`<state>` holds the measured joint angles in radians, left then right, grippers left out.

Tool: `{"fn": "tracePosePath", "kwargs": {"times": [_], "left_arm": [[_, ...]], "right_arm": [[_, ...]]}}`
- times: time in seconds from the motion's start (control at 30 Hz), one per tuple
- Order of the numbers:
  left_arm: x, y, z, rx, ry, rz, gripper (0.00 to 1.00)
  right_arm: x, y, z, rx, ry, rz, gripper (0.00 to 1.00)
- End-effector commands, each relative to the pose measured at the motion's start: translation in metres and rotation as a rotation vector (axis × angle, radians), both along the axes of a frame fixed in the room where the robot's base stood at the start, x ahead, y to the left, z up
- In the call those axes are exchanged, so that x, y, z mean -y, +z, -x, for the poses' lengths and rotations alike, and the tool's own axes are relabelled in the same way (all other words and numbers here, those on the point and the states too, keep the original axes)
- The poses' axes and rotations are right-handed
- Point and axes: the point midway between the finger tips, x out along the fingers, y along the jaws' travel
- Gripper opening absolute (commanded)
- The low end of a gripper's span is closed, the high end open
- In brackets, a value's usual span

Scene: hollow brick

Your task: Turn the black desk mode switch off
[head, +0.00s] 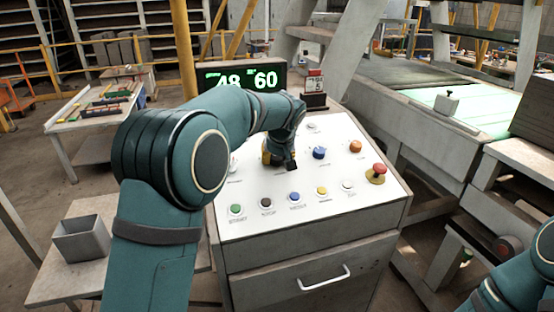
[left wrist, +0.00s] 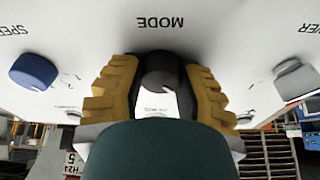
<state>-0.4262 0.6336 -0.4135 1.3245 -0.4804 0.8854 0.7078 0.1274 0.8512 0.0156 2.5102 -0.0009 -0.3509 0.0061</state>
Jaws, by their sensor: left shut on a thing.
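The black mode switch (left wrist: 160,70) is a round knob on the sloped white control panel (head: 330,209), beside the printed word MODE in the left wrist view. My left gripper (head: 279,159) reaches down onto the panel. In the left wrist view its yellow padded fingers (left wrist: 158,82) stand on either side of the knob and are shut on it. The sides of the knob are hidden by the fingers, and I cannot tell which position it points to. My right arm shows only at the lower right corner of the head view, without a clear gripper.
A blue knob (head: 319,153) and an orange button (head: 355,146) sit right of the gripper. A red mushroom button (head: 377,173) stands near the panel's right edge. A row of coloured buttons runs along the front. A display (head: 243,79) stands behind.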

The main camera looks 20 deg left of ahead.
Motion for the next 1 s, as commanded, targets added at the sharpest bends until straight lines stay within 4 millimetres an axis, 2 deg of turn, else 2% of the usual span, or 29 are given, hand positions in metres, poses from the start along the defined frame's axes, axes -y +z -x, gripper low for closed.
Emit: {"fn": "tracePosePath", "kwargs": {"times": [0.4, 0.93, 0.97, 1.0], "left_arm": [[-0.0007, -0.0014, 0.0002, 0.025, 0.17, 0.039, 0.0], [-0.0011, -0.0015, 0.0004, 0.028, 0.191, 0.045, 0.0], [-0.0011, -0.0014, 0.0004, 0.028, 0.19, 0.044, 0.47], [-0.0011, -0.0014, 0.0004, 0.028, 0.19, 0.044, 0.61]], "right_arm": [[-0.0003, -0.0026, 0.001, -0.002, 0.002, 0.0, 0.0], [-0.0002, -0.0028, 0.0011, -0.002, 0.002, 0.0, 0.0], [-0.0002, -0.0028, 0.0011, -0.002, 0.002, 0.0, 0.0], [-0.0002, -0.0028, 0.0011, -0.002, 0.002, 0.0, 0.0]]}}
